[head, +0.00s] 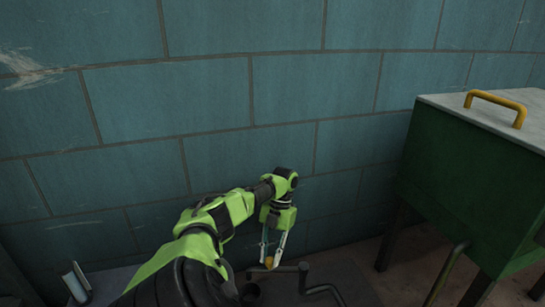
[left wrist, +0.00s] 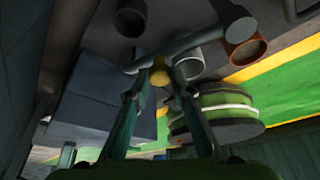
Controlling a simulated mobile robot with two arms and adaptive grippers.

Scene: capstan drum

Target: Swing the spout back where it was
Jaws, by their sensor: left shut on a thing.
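The spout, a dark pipe (head: 284,268), shows low in the head view beneath my left gripper, with a bent pipe (head: 325,289) beside it. My right gripper is not in view.
A green cabinet (head: 450,170) with a pale lid and yellow handle (head: 497,105) stands at right. A teal block wall (head: 220,95) runs behind.

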